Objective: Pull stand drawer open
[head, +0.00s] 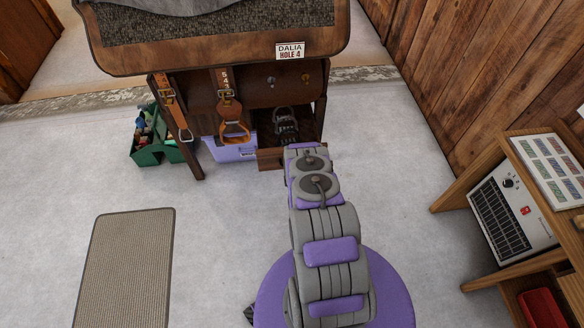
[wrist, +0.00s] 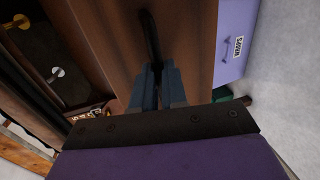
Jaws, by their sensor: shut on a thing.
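The stand drawer (head: 270,159) is under the saddle stand (head: 200,95). Its brown wooden front juts out past the stand's legs and its dark inside shows behind it. In the wrist view the wooden drawer front (wrist: 110,35) fills the middle, with a dark bar handle (wrist: 149,30) on it. My gripper (wrist: 155,70) is shut on that handle. In the head view my own arm hides the gripper and the handle. A dark object (head: 286,124) shows at the drawer's opening; I cannot tell just what it is.
A purple bin (head: 232,148) stands left of the drawer, and it also shows in the wrist view (wrist: 237,25). A green tote (head: 158,150) is farther left. Orange stirrups (head: 234,132) hang in front. A wooden table (head: 485,165) stands right. The floor beside the mat (head: 125,265) is clear.

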